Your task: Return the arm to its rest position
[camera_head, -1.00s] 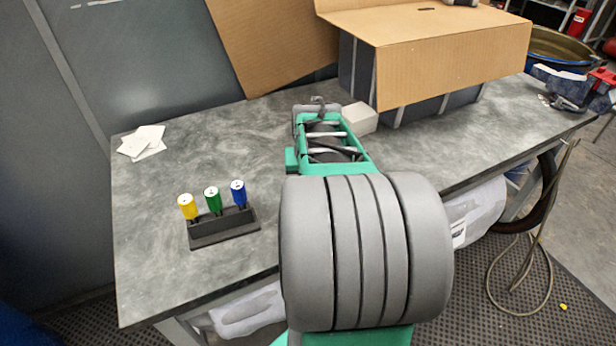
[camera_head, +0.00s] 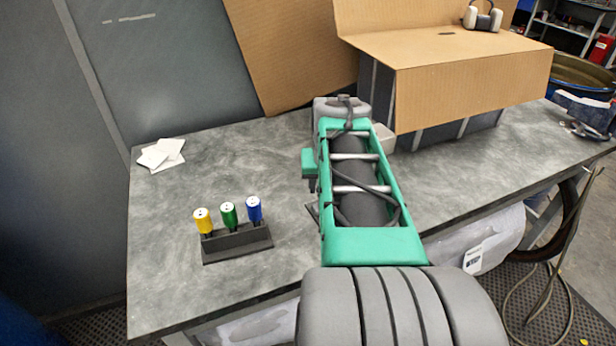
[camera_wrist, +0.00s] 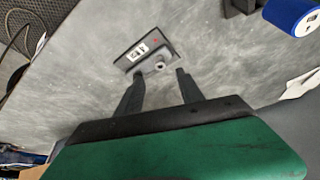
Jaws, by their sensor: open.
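My arm reaches from the bottom of the head view over the grey workbench (camera_head: 165,270). Its links hide the middle of the bench. In the wrist view my gripper (camera_wrist: 155,85) is open, its two dark fingers apart with nothing between them. Beyond the fingertips a small grey device (camera_wrist: 145,52) with a white label and a round knob lies on the bench. My arm hides this device in the head view.
A dark rack (camera_head: 238,243) holds yellow, green and blue-capped tools left of my arm; the blue cap (camera_wrist: 291,12) shows in the wrist view. White papers (camera_head: 163,155) lie back left. A cardboard-topped box (camera_head: 470,75) stands back right.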

